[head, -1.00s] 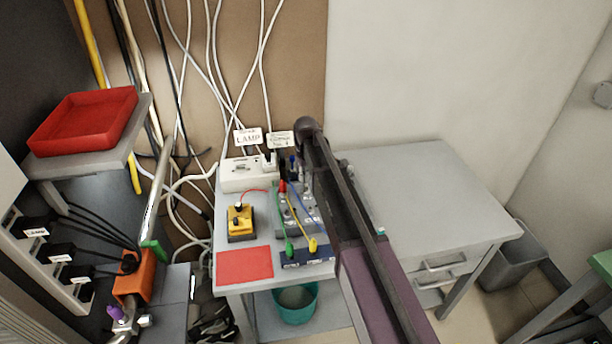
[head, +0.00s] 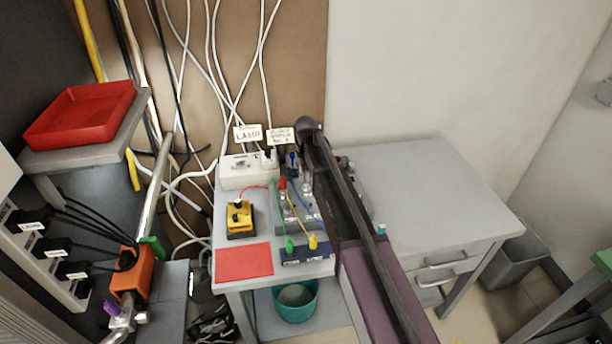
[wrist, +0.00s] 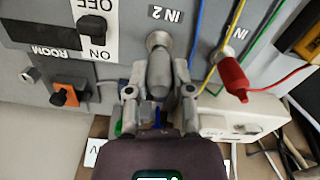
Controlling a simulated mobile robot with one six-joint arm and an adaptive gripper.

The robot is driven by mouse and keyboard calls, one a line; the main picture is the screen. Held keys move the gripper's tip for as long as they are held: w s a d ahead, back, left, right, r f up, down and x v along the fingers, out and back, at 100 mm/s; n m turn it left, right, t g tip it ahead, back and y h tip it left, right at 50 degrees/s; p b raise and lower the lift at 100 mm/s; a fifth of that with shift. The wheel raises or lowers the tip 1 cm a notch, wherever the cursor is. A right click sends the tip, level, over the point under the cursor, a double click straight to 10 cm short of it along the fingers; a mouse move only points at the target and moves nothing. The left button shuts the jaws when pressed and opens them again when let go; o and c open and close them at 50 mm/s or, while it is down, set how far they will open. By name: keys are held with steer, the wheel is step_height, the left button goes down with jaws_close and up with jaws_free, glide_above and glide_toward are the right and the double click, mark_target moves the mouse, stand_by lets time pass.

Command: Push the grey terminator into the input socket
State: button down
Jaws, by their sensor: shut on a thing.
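In the wrist view, my gripper (wrist: 159,76) is closed around a grey terminator (wrist: 158,66), one finger on each side. The terminator's far end is at a round metal socket (wrist: 157,39) beside the label "IN 2". The end overlaps the socket in this view, and I cannot tell how far in it sits. In the head view, my arm hides the terminator and most of the gripper.
A red plug (wrist: 232,78) sits close by on the right in the wrist view, with blue, yellow and green cables around it. An orange switch (wrist: 65,95) is at left. A yellow switch box (head: 240,218) and a red mat (head: 244,260) lie on the table.

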mark_target(307, 173)
steer(key=shift+f+b, duration=0.65)
steer(key=shift+f, duration=0.05)
steer(key=shift+c, duration=2.1)
jaws_free()
steer(key=shift+r, duration=0.1)
step_height(307, 173, up, 8)
steer(key=p, duration=0.9)
steer(key=shift+r, duration=0.25)
steer(key=shift+d, duration=0.1)
steer(key=s+d+m, duration=0.6)
steer(key=s+d, duration=1.8)
steer(key=s, duration=0.2)
